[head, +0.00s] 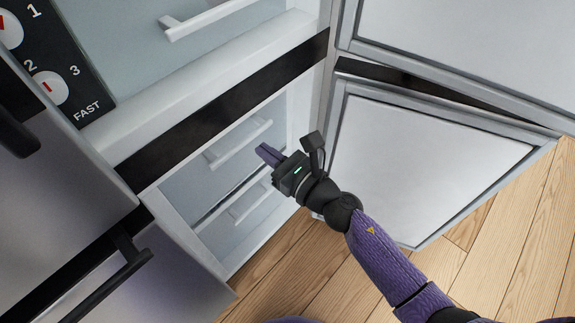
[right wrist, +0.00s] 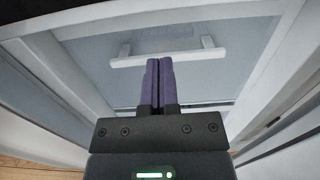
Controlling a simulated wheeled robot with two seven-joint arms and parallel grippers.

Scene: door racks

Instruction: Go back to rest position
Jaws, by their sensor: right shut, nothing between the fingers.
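My right gripper (head: 268,154) is in the middle of the head view, in front of the lower drawers of an open fridge-freezer. Its purple fingers are together with nothing between them, as the right wrist view (right wrist: 160,82) also shows. The fingertips point toward a drawer front (right wrist: 230,70) with a white bar handle (right wrist: 190,54). The fingers overlap the handle in the wrist view, but I cannot tell whether they touch it. My left gripper is not in either view.
Two open doors, an upper one (head: 470,40) and a lower one (head: 430,150), stand right of my right arm. Drawer handles (head: 240,143) face the gripper. A cabinet with dark handles (head: 115,275) and a dial panel (head: 60,60) are at left. Wooden floor (head: 500,240) shows below.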

